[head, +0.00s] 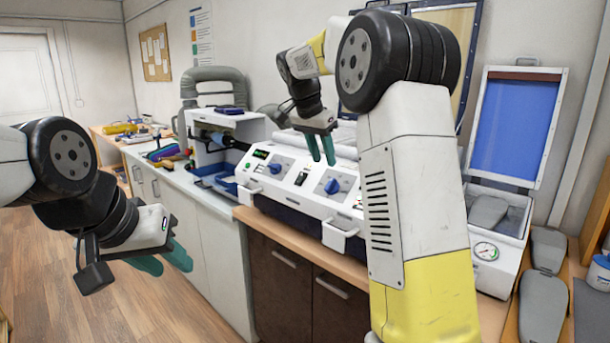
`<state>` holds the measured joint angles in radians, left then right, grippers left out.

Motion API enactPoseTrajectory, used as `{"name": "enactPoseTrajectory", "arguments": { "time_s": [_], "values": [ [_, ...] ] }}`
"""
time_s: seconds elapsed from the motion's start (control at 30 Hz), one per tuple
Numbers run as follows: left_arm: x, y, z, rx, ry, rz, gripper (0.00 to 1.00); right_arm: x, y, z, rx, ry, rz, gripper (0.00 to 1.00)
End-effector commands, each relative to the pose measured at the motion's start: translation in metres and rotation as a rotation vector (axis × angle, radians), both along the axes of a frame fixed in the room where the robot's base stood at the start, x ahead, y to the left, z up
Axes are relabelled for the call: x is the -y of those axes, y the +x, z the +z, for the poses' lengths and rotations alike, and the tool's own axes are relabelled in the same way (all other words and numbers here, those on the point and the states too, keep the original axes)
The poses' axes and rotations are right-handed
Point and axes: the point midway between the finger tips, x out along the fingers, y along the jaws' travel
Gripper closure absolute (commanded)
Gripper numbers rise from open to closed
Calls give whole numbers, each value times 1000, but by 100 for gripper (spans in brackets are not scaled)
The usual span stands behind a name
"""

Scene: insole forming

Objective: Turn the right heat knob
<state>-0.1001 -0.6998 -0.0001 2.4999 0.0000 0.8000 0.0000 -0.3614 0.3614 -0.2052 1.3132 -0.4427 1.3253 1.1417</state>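The white heating machine (300,208) stands on the counter with two blue knobs on its sloped front panel. The gripper appears apart from the knob, though the depth gap is hard to judge. My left gripper (172,265) is low at the left over the floor, away from the machine, with its teal fingers apart and empty.
The left blue knob (275,168) and a switch (301,178) sit beside the right knob. Front handles (341,236) stick out below. At the right are a vacuum press with a blue lid (515,125), a gauge (486,251) and grey insoles (543,305). My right arm hides the machine's right end.

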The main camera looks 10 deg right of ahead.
Motion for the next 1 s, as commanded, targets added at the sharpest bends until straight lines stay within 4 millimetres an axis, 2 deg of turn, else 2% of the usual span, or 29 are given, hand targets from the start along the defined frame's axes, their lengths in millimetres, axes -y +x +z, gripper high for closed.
{"name": "enactPoseTrajectory", "arguments": {
  "time_s": [0.3, 0.5, 0.87, 1.0],
  "values": [
    [0, 0, 0, 0, 0, 0, 64, 14, 10, -43, -3, -1, -1, 65],
    [0, 0, 0, 0, 0, 0, 64, 22, 16, -65, -1, 0, 0, 65],
    [0, 0, 0, 0, 0, 0, 64, 23, 18, -70, -1, 1, 1, 65],
    [0, 0, 0, 0, 0, 0, 64, 23, 18, -70, -1, 1, 1, 92]
  ]
}}
